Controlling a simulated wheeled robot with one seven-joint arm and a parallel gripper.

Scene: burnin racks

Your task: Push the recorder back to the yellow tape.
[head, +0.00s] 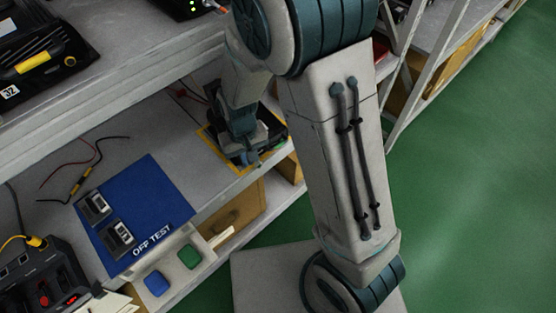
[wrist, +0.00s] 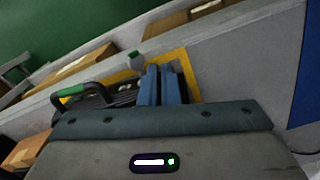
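The recorder (wrist: 95,97) is a black device with a carrying handle that has a green grip. In the wrist view it sits just left of my fingers, partly hidden by my gripper body. In the head view its dark body (head: 272,131) shows on the lower shelf behind my wrist, mostly covered. Yellow tape (head: 213,143) marks the shelf around it; the tape also shows in the wrist view (wrist: 187,66) beyond my fingers. My gripper (wrist: 163,72) has its two blue fingers close together with nothing seen between them, beside the recorder. Whether they touch it is hidden.
A blue OFF TEST mat (head: 135,215) with two small devices lies left on the same shelf. An upper shelf (head: 120,85) overhangs at left. A rack post (head: 425,75) stands right; green floor lies beyond.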

